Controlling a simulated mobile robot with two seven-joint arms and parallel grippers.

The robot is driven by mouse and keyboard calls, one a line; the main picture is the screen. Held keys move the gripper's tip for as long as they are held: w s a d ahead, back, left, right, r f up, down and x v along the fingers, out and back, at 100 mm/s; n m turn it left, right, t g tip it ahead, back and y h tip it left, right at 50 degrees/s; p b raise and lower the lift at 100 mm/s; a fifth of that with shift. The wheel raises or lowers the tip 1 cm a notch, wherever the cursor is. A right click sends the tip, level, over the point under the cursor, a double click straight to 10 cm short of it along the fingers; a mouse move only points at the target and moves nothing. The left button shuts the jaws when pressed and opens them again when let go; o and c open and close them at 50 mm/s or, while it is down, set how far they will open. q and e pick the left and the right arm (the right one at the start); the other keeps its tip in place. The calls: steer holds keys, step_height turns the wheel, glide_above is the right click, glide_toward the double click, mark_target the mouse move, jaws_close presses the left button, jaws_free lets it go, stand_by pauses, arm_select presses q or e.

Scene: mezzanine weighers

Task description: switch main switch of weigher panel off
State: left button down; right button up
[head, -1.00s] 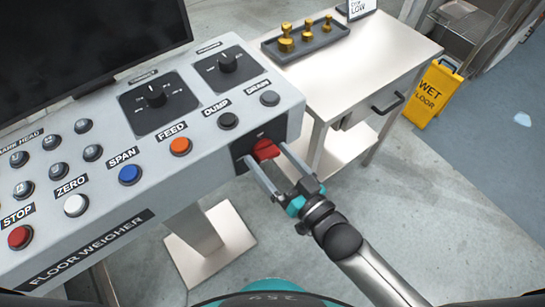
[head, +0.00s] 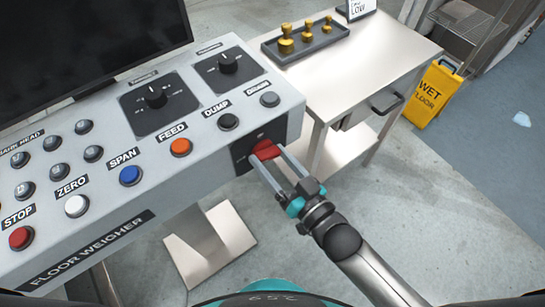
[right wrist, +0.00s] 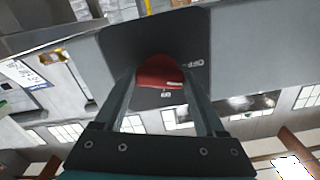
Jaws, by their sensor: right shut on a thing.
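The weigher panel (head: 180,185) is a grey sloped console at the left in the head view, lettered FLOOR WEIGHER. Its main switch is a red knob (head: 266,149) on a dark plate (head: 243,154) on the panel's right front face. My right gripper (head: 268,160) is shut on the red knob, with a finger on either side. In the right wrist view the red knob (right wrist: 161,72) sits between the fingertips, before the dark plate (right wrist: 150,40); small lettering on the plate is hard to read. My left gripper is not in view.
Several push buttons, including the orange FEED button (head: 181,147), and two dials sit on the panel top. A steel table (head: 370,60) with a tray of brass weights (head: 305,44) stands right of the panel. A yellow wet-floor sign (head: 433,92) stands farther right.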

steer(key=shift+r+n+p, duration=0.1)
steer(key=shift+n+p, duration=0.55)
steer(key=shift+n, duration=1.15)
steer(key=o, duration=1.3)
steer(key=p+v, duration=0.1)
steer(key=v, duration=1.4)
steer(key=shift+s+d, duration=0.1)
